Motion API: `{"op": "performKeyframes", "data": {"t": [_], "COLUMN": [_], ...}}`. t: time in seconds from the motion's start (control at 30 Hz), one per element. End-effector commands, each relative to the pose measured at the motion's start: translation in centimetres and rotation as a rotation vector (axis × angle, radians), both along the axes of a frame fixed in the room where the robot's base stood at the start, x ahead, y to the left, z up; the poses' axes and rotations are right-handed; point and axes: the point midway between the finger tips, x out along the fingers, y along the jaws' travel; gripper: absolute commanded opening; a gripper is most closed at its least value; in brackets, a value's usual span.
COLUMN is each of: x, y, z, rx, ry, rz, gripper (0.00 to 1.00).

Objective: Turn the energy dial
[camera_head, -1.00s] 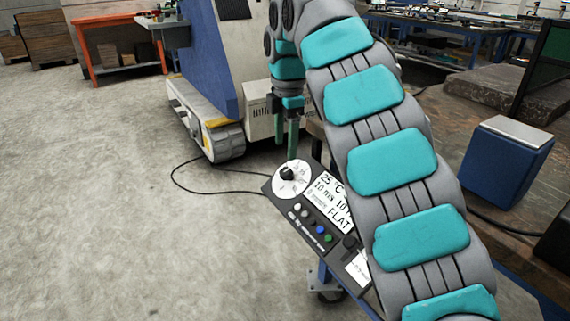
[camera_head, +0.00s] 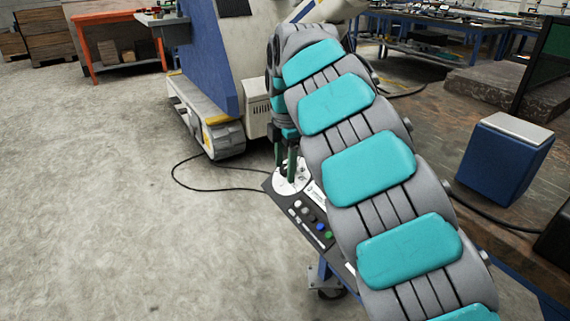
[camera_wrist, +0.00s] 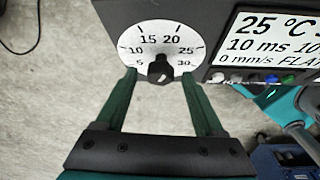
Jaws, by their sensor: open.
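The energy dial is a black knob (camera_wrist: 160,70) on a white round scale (camera_wrist: 135,42) marked from 5 to 30. In the wrist view the knob lies between the tips of my gripper (camera_wrist: 161,78), whose green fingers are open, one on each side with a gap. I cannot tell the height of the tips above the panel. In the head view my gripper (camera_head: 286,165) is over the white scale (camera_head: 283,187), and its fingers hide the knob. The black control panel (camera_head: 275,205) carries the dial, and my arm covers part of it.
Coloured buttons (camera_head: 320,229) sit on the panel below the dial. A display (camera_wrist: 262,40) reading 25 °C is right of the dial. A black cable (camera_head: 190,188) lies on the open floor at left.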

Motion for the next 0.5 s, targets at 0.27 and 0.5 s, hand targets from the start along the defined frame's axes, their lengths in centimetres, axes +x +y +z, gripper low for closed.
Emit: {"op": "performKeyframes", "data": {"t": [0.27, 0.5], "x": [0.02, 0.01], "y": [0.01, 0.01], "z": [0.04, 0.05], "rx": [0.000, 0.000], "ry": [-0.001, -0.001], "rz": [0.000, 0.000], "gripper": [0.52, 0.25]}}
